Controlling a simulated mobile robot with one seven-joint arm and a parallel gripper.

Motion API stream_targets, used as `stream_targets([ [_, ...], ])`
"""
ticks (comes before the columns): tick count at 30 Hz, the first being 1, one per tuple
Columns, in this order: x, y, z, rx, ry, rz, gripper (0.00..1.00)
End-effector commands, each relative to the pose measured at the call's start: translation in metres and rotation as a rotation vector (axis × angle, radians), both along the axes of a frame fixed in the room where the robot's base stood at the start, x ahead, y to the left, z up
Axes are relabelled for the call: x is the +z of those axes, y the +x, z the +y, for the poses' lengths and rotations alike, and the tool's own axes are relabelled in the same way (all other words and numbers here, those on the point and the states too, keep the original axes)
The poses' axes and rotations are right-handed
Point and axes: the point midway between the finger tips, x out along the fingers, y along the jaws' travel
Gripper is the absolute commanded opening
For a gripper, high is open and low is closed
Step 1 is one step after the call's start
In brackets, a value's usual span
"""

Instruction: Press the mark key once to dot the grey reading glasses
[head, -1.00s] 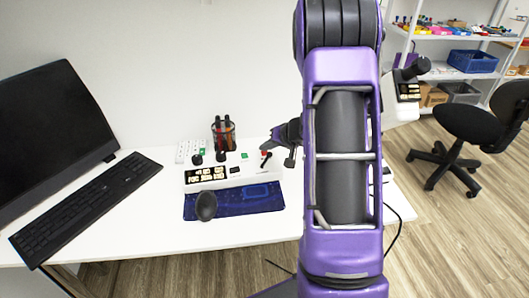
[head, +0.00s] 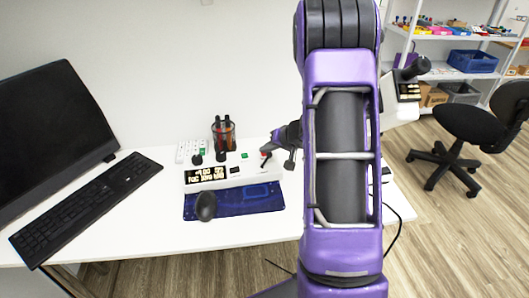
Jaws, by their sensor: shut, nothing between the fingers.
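A white console (head: 262,176) stands on the desk with a lit display (head: 206,175), two dark knobs, a green key (head: 244,155) and a small dark key (head: 235,169). A red part (head: 265,154) shows at its right end. I cannot read which key is the mark key. My gripper (head: 266,151) is shut and empty, reaching in from the right with its tips at or just above the red part. Whether they touch cannot be told. I cannot make out any grey reading glasses; my arm hides much of the right side.
A keyboard (head: 85,205) and monitor (head: 50,135) are left. A white instrument (head: 403,108) shows partly behind my arm. Bare desk lies between keyboard and mat.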

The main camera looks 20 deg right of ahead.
Motion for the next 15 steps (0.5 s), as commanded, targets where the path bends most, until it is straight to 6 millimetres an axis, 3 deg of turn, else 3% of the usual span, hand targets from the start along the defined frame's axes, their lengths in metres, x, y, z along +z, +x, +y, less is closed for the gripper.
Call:
stream_targets([
  [15,0.019,0.0,0.0,0.0,0.0,0.0,0.0],
])
